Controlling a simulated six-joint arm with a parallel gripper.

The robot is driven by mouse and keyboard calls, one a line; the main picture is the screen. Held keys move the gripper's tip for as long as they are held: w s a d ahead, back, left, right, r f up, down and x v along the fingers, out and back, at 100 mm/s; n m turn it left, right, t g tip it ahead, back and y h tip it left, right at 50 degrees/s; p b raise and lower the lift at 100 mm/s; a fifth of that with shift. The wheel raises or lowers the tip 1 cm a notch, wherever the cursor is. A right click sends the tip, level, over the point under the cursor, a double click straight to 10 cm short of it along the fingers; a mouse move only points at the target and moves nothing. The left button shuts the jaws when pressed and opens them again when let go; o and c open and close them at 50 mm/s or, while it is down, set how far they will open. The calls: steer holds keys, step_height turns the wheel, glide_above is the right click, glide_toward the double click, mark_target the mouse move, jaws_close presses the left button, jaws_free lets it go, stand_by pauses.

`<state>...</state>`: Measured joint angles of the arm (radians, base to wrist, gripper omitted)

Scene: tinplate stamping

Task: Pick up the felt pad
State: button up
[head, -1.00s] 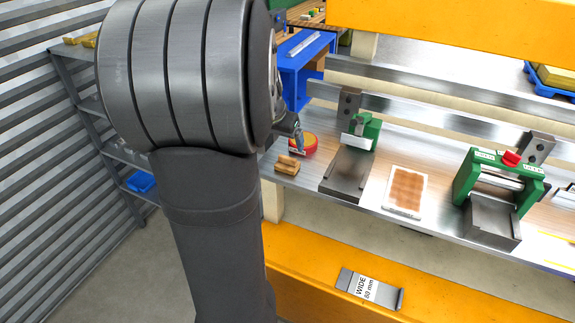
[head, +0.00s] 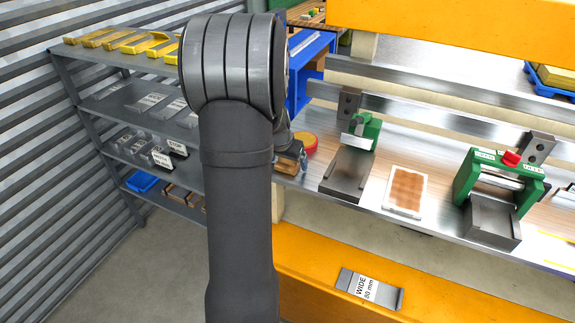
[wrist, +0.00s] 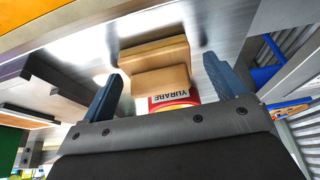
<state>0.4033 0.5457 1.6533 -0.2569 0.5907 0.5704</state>
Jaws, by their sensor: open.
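A small two-layered tan-brown block, which I take to be the felt pad (head: 286,167), lies on the metal-edged bench, left of the first green-and-grey press. In the head view my gripper (head: 303,160) is right at it and partly covers it. In the wrist view the pad (wrist: 155,65) shows between the two blue fingers of my gripper (wrist: 163,72). The fingers are open, with a gap on each side of the pad. I cannot tell how far the fingertips are above the bench.
A red and yellow round tin (wrist: 172,98) stands close to the pad. A green-and-grey press (head: 348,172) is to the right, then a brown patterned sheet (head: 407,190) and a second green press (head: 492,205). A shelf rack (head: 140,110) stands at the left.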

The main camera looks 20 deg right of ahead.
steer(key=shift+c, duration=0.2)
steer(key=c, duration=1.1)
step_height(320, 180, up, 10)
steer(key=shift+f, duration=0.1)
steer(key=o, duration=0.3)
steer(key=shift+c, duration=0.6)
